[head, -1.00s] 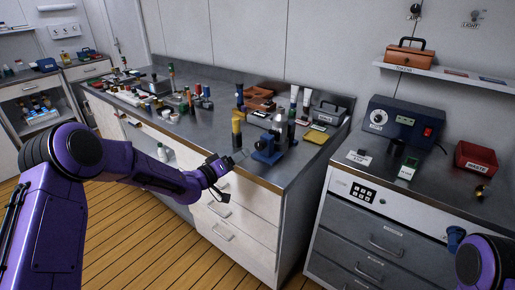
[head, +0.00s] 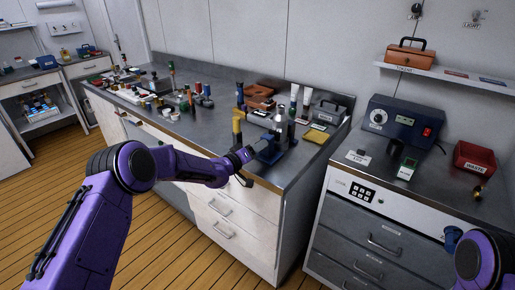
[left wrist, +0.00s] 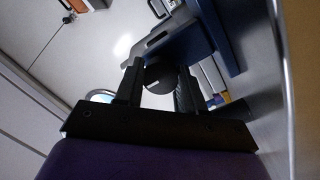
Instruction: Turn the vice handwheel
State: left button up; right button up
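The blue vice (head: 269,153) stands at the front right corner of the grey bench. My left gripper (head: 251,151) is at the left side of the vice, at about its height. In the left wrist view the two dark fingers of my left gripper (left wrist: 161,80) are apart, with a dark round part, likely the handwheel (left wrist: 159,77), between them. I cannot tell whether either finger touches it. Part of the blue vice (left wrist: 217,38) shows behind. In the head view the handwheel is hidden by my gripper. My right gripper is out of view.
A yellow bottle (head: 237,132) stands close behind my left gripper. A yellow cloth (head: 316,136) and several tubes and bottles are near the vice. The bench's front edge (head: 263,185) runs below the gripper. A lower cabinet with a blue machine (head: 391,122) is at the right.

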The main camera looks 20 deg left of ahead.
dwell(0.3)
pick_arm(q)
jog(key=m+b, duration=0.2)
jog(key=m, duration=0.1)
jog(key=shift+f, duration=0.15)
jog(key=m+b, duration=0.3)
jog(key=m, duration=0.1)
jog(key=shift+g+y, duration=0.3)
jog(key=m+b, duration=0.3)
jog(key=m, duration=0.1)
jog(key=shift+y, duration=0.3)
jog(key=shift+m+y+b, duration=0.3)
jog(key=shift+m+b, duration=1)
jog(key=shift+m, duration=0.6)
jog(key=o, duration=1)
jog(key=shift+o, duration=0.2)
